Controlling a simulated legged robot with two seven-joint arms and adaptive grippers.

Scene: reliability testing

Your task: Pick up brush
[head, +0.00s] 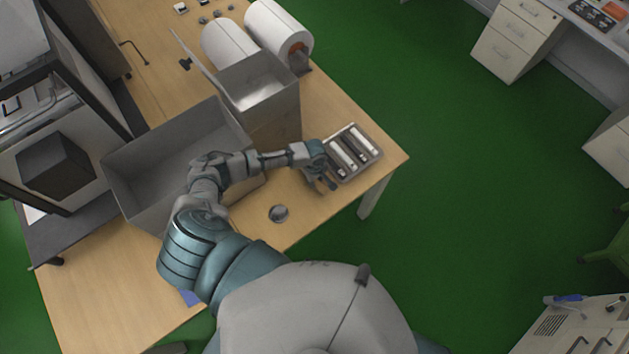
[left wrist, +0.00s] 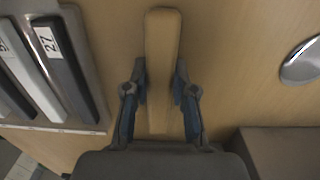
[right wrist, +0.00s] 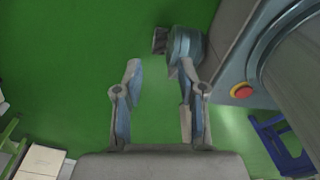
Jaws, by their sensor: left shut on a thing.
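A brush (left wrist: 163,45), showing as a long light-wood handle, lies between the two fingers of my left gripper (left wrist: 160,85) in the left wrist view. The fingers are shut on its sides. In the head view my left gripper (head: 324,182) is low at the table's right end, beside the tray; the brush is not clearly seen there. My right gripper (right wrist: 160,68) is open and empty over the green floor in the right wrist view.
A grey tray (head: 377,154) with dark and white bars stands right of the left gripper. A round metal dish (head: 279,214) lies near the front edge. A large open grey bin (head: 120,172), a smaller one (head: 268,85) and white rolls (head: 278,28) stand behind.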

